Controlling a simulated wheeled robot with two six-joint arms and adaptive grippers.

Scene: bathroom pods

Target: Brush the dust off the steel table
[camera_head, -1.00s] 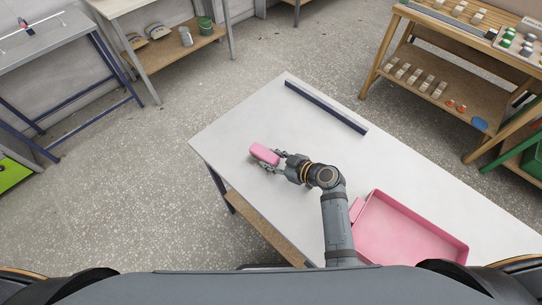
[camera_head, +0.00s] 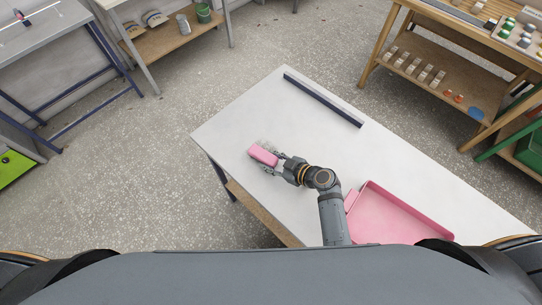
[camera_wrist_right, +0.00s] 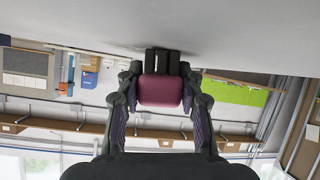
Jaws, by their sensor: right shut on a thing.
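The steel table (camera_head: 225,138) is a pale grey top in front of me. My right gripper (camera_head: 275,162) is over its left part, shut on a pink brush (camera_head: 262,155). In the right wrist view the pink brush back (camera_wrist_right: 160,91) sits between both fingers. Its dark bristles (camera_wrist_right: 162,61) reach up to the table surface (camera_wrist_right: 230,30), which is at the top of that picture. They seem to touch it. A faint grey dust patch (camera_head: 265,143) shows just beyond the brush. A pink dustpan (camera_head: 405,215) lies at the table's near right. My left gripper is out of view.
A dark blue bar (camera_head: 322,100) lies along the table's far edge. A wooden shelf unit (camera_head: 440,75) with small parts stands at the right. Other benches (camera_head: 50,45) stand at the far left. The table between brush and bar is clear.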

